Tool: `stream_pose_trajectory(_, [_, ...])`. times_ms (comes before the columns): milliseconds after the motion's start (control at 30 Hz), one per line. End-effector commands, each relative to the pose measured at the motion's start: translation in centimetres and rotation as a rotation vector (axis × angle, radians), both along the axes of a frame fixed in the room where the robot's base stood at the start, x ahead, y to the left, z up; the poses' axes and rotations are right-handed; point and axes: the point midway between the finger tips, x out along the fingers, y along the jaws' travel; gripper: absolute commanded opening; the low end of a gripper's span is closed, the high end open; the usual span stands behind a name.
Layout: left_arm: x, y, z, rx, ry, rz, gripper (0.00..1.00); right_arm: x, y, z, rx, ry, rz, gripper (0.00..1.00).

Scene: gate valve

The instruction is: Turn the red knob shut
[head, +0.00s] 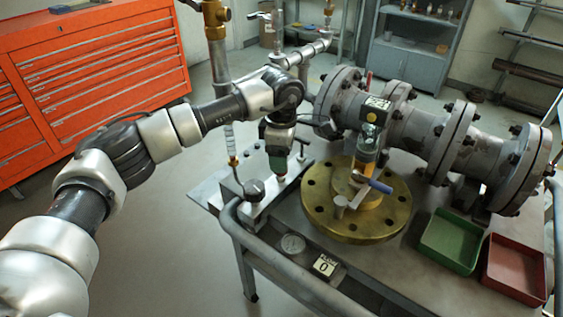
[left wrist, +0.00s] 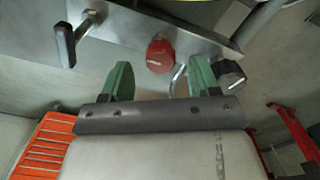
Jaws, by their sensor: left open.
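The red knob (left wrist: 160,55) sits on a grey metal panel in the left wrist view. It lies between the directions of my two green fingertips and a little beyond them, with space on both sides. My left gripper (left wrist: 160,77) is open and empty. In the head view my left gripper (head: 282,166) points down over the panel (head: 232,193), with only a sliver of red showing below it. My right gripper is not in view.
A dark knob (left wrist: 230,73) stands close beside my right-hand finger in the wrist view, and a lever (left wrist: 68,42) stands at the left. A brass flange (head: 325,222), a grey flanged pipe (head: 420,130), and green (head: 449,240) and red (head: 515,267) trays are to the right.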

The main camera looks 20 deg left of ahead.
Motion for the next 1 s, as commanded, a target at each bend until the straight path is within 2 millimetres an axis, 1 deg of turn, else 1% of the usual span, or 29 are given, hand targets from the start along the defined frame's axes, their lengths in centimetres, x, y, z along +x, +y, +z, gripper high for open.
stream_pose_trajectory(33, [0.1,0.0,1.2,-0.001,-0.005,0.000,0.61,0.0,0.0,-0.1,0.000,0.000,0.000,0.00])
stream_pose_trajectory(200, [0.1,0.0,4.7,-0.002,-0.004,0.000,0.61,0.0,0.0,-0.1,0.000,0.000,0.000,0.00])
stream_pose_trajectory(300, [0.1,0.0,6.3,-0.001,-0.003,0.000,0.61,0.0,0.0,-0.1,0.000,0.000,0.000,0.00])
stream_pose_trajectory(400, [0.1,0.0,7.3,-0.002,-0.003,0.000,0.61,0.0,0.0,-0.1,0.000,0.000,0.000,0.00])
stream_pose_trajectory(567, [0.0,0.0,8.0,-0.001,0.000,0.000,0.61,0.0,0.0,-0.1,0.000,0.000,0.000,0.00])
stream_pose_trajectory(1000, [0.0,0.0,8.0,-0.001,-0.001,-0.001,0.61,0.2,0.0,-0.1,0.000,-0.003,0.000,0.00])
